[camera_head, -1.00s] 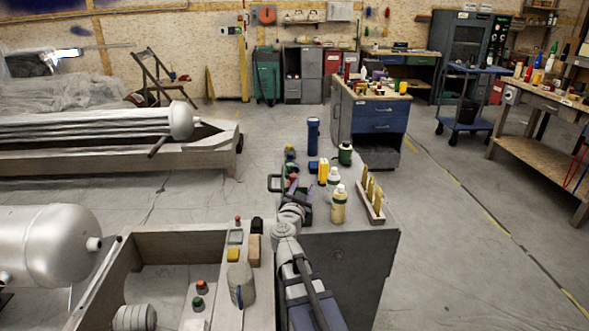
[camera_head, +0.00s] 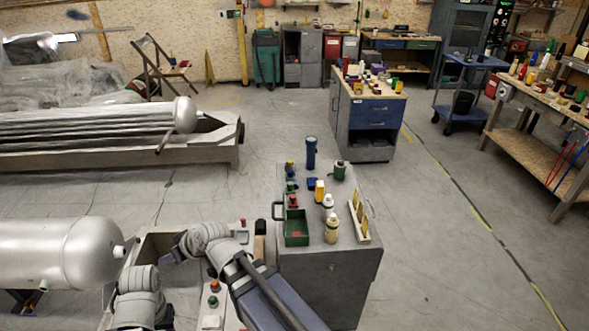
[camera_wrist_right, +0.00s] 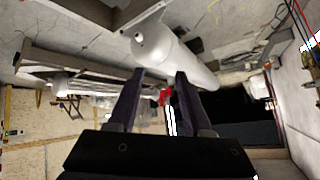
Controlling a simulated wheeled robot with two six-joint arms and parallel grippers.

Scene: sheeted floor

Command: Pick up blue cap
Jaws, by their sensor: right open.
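A small blue piece (camera_head: 311,184) lies beside a yellow item on the grey cabinet top (camera_head: 345,215); it may be the blue cap, but it is too small to be sure. A taller blue cylinder (camera_head: 311,152) stands at the cabinet's back edge. My right gripper (camera_head: 168,258) is left of the cabinet, over the wooden frame and well away from the blue piece. Its two dark fingers (camera_wrist_right: 160,75) are apart and empty in the right wrist view. My left arm shows at the bottom left; its fingertips are not clear.
A green tray (camera_head: 297,237), white bottles (camera_head: 332,229), a yellow item (camera_head: 320,190) and a rack (camera_head: 360,220) crowd the cabinet top. A silver tank (camera_head: 60,252) lies at left. Open floor is right of the cabinet.

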